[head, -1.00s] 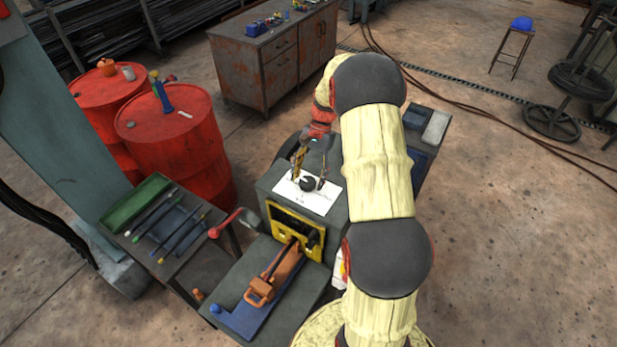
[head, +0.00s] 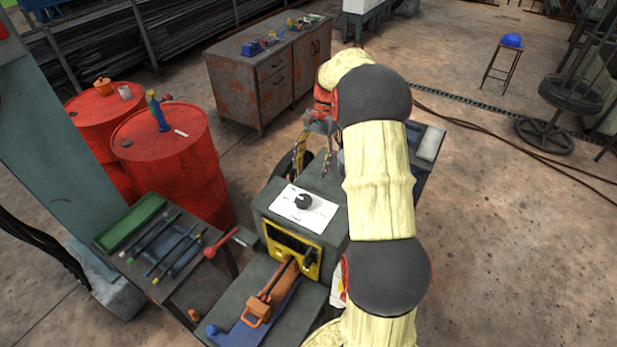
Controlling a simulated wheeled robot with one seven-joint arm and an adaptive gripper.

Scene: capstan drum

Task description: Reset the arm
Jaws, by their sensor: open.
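My gripper (head: 312,172) is open and empty. It hangs behind the white panel (head: 290,217) on top of the grey machine (head: 262,203), apart from the black knob (head: 303,201). My cream-sleeved arm with dark joints runs up the right of the machine and hides part of it. A yellow-framed slot (head: 312,262) is on the machine's front. An orange handle (head: 262,302) lies along the blue strip before it. A lever with a red end (head: 213,250) sticks out at the left. A dark round part, possibly the drum, shows partly behind the gripper.
A small table with a green tray (head: 130,222) and several rod-like tools stands left of the machine. Two red drums (head: 172,160) stand behind it. A rusty cabinet (head: 235,92) is at the back. Open floor (head: 520,240) lies to the right.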

